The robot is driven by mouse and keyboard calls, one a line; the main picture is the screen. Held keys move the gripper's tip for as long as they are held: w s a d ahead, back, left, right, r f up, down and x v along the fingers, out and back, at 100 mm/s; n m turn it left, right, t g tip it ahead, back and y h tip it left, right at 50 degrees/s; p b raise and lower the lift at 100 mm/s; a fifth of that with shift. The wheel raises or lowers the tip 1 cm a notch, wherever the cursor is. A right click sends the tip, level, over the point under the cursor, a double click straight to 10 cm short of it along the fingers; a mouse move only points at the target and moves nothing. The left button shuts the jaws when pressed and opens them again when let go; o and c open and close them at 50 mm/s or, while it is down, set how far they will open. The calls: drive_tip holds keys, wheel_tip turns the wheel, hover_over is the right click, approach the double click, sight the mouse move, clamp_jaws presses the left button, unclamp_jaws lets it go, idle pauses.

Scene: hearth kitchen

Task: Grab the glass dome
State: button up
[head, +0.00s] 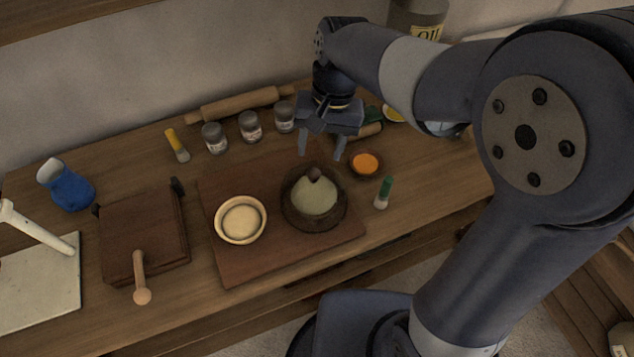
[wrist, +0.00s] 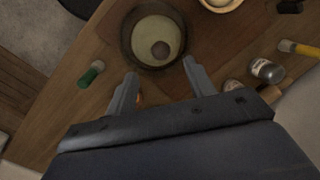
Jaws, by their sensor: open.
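The glass dome (head: 316,197) looks pale greenish, with a dark round knob on top. It sits in or over a dark round bowl (head: 288,212) on a brown board, and its lower edge is hard to make out. In the wrist view the dome (wrist: 148,32) and its knob show beyond the fingertips, near the top edge. My gripper (head: 320,154) is open and empty, its fingers pointing down, behind and above the dome. In the wrist view its fingertips (wrist: 159,71) are spread apart at the near side of the bowl, not around the knob.
A cream bowl (head: 220,229) stands left of the dark bowl. Several jars (head: 250,127) and a rolling pin (head: 239,104) line the back. The board's (head: 240,269) front is clear.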

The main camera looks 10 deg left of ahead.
sight(315, 169)
drive_tip(key=shift+s+a+f+p, duration=0.15)
drive_tip(key=shift+a+f+p, duration=0.05)
drive_tip(key=shift+f, duration=0.95)
drive_tip(key=shift+s+a+f+p, duration=0.15)
drive_tip(key=shift+s+f+p, duration=0.05)
drive_tip(key=shift+f, duration=1)
drive_tip(key=shift+s+a+f+p, duration=0.15)
drive_tip(key=shift+a+f+p, duration=0.05)
drive_tip(key=shift+f, duration=0.95)
drive_tip(key=shift+c, duration=0.3)
clamp_jaws()
